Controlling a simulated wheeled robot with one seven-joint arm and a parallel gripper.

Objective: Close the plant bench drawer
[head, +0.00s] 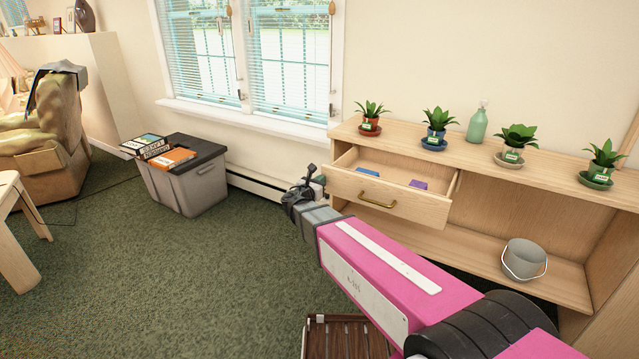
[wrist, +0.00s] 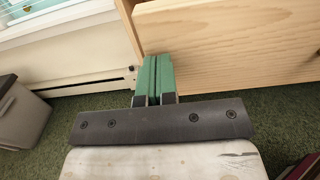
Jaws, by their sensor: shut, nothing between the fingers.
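The plant bench (head: 470,165) is light wood and stands along the right wall. Its drawer (head: 405,198) is pulled out, with a brass handle (head: 377,201) on its front. A blue item (head: 367,171) and a purple item (head: 418,184) lie inside. My gripper (head: 319,182) is at the left end of the drawer front in the head view. In the wrist view its green fingers (wrist: 157,60) are together and empty, overlapping the left part of a pale wood panel (wrist: 225,45). I cannot tell whether they touch it. The handle is not visible there.
Several potted plants (head: 437,124) and a green bottle (head: 478,122) stand on the bench top. A grey bucket (head: 524,262) sits on the lower shelf. A grey bin (head: 190,185) stands by the window. A slatted wooden item (head: 345,338) lies below my arm.

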